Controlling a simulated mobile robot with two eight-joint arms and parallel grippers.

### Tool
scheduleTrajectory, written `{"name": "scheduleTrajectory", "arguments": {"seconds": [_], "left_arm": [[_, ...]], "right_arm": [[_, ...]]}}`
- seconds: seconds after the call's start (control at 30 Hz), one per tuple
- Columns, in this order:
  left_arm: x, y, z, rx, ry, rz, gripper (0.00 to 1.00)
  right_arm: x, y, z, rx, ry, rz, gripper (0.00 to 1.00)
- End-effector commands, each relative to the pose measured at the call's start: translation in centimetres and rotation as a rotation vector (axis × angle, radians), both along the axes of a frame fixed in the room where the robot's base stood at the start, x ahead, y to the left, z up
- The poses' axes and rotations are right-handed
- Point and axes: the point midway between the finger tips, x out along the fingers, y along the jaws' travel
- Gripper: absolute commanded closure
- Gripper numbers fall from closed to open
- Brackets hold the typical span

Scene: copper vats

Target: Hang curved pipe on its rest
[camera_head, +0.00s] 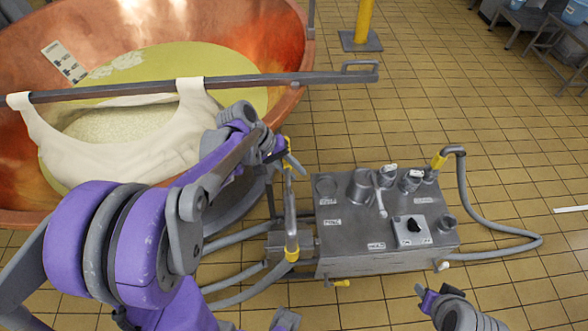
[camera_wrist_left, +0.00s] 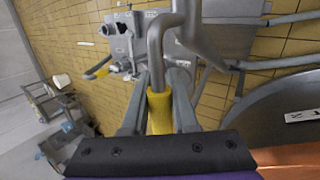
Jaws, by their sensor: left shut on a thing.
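The curved pipe (camera_head: 290,205) is a grey metal tube with a yellow grip (camera_wrist_left: 160,110). My left gripper (camera_head: 282,152) is shut on the yellow grip; the left wrist view shows its fingers (camera_wrist_left: 158,98) on both sides of it. Beyond the grip the pipe (camera_wrist_left: 157,45) bends sharply. In the head view the pipe hangs roughly upright left of the metal pump box (camera_head: 345,225). A yellow band shows low down; whether the pipe touches the box cannot be told. I cannot make out which part is the rest. My right gripper (camera_head: 428,294) is partly visible at the bottom, its jaws unclear.
A copper vat (camera_head: 285,110) with a cloth (camera_head: 195,115) over a metal bar (camera_head: 330,77) stands at upper left. Grey hoses (camera_head: 510,247) run from the box across the floor. A yellow post (camera_head: 364,20) stands behind. The tiled floor at right is mostly clear.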

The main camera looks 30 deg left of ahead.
Motion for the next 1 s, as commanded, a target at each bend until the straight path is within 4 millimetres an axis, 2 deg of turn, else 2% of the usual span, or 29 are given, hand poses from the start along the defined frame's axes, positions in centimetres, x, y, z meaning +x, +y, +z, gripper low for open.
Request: {"name": "scheduleTrajectory", "arguments": {"seconds": [0.1, 0.6, 1.0], "left_arm": [[0.2, 0.1, -1.4, -0.003, 0.004, 0.000, 1.00], [1.3, 0.8, -5.9, -0.007, 0.010, 0.001, 1.00], [1.6, 0.9, -7.0, -0.009, 0.011, 0.001, 1.00]], "right_arm": [[-0.3, 0.0, -1.2, 0.000, 0.006, 0.000, 0.55], [-1.0, 0.0, -4.7, 0.000, 0.020, 0.000, 0.55], [-1.1, 0.0, -5.5, 0.000, 0.023, 0.000, 0.55]]}}
